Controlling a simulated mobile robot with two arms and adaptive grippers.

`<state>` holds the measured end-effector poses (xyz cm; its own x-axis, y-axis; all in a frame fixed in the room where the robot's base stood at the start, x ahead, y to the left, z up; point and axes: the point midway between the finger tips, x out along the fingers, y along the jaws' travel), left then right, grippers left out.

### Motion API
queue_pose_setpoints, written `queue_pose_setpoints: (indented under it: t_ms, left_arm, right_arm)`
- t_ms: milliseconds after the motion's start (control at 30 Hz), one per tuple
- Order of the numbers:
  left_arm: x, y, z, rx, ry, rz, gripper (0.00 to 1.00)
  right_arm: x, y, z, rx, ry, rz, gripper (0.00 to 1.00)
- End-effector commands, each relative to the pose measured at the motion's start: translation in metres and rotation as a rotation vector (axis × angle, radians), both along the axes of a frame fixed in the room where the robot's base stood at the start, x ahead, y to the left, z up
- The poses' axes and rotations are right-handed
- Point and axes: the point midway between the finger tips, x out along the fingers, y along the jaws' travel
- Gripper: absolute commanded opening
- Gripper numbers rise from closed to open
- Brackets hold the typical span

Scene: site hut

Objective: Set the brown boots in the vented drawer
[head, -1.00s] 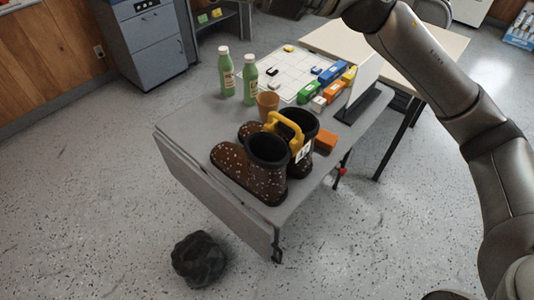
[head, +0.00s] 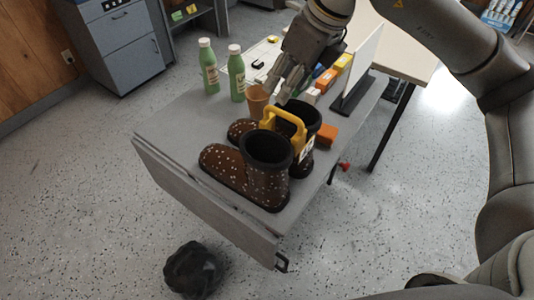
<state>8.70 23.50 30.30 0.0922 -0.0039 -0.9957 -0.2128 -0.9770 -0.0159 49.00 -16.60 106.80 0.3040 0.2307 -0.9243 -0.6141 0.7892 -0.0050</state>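The brown boots (head: 267,185) have pale dots and dark openings. They stand upright side by side on the grey folding table, toes to the left. A yellow clip with a handle (head: 283,118) joins them at the tops, with a white tag on its right side. My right gripper (head: 277,93) points down just behind and above the yellow handle; its fingers look apart and empty. My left gripper is out of view. A grey-blue drawer cabinet (head: 128,50) stands at the upper left, its drawers shut; I cannot make out vents on it.
Two green bottles (head: 209,68) and a tan cup (head: 257,100) stand left of my gripper. An orange block (head: 327,134), coloured boxes and an upright white panel (head: 362,65) are to the right. A black crumpled bag (head: 192,270) lies on the floor by the table (head: 200,202).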

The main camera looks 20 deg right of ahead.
Motion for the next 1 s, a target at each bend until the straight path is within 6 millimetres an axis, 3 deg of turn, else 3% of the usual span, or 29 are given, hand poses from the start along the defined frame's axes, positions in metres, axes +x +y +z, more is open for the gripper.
queue_pose_setpoints:
  t_ms: [200,367,700,1000]
  left_arm:
    - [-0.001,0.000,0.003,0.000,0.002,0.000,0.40]
    - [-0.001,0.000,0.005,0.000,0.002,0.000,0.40]
    - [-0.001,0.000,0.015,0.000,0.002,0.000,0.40]
    - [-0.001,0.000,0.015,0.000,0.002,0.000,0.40]
  right_arm:
    - [0.009,0.009,-0.031,0.001,0.005,0.003,0.38]
    - [0.013,0.011,-0.041,0.003,0.004,0.004,0.38]
    - [0.029,0.020,-0.081,0.005,0.004,0.005,0.38]
    - [0.031,0.020,-0.086,0.004,0.002,0.005,0.37]
